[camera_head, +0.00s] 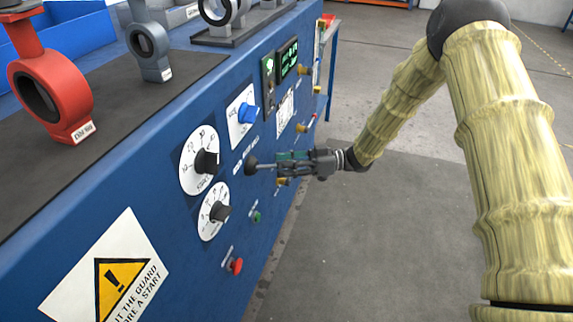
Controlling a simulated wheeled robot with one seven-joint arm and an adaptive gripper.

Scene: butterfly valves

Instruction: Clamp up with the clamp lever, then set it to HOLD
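What looks like the clamp lever stands out from the blue panel: a dark round base (251,163) with a thin rod running right toward my gripper. My gripper (281,165) is at the outer end of this rod, in line with it and pointing left at the panel. The fingers are small and dark here and overlap the rod's end. I cannot tell whether they are closed on it or only around it. Small white labels sit by the base, but their words are too small to read, so the lever's setting is unclear.
Two dials with black knobs, the upper (206,161) and lower (220,211), are left of the lever. A blue knob (247,113), a green button (256,217) and a red button (236,265) are nearby. A red valve (52,85) stands on the bench. Floor at right is clear.

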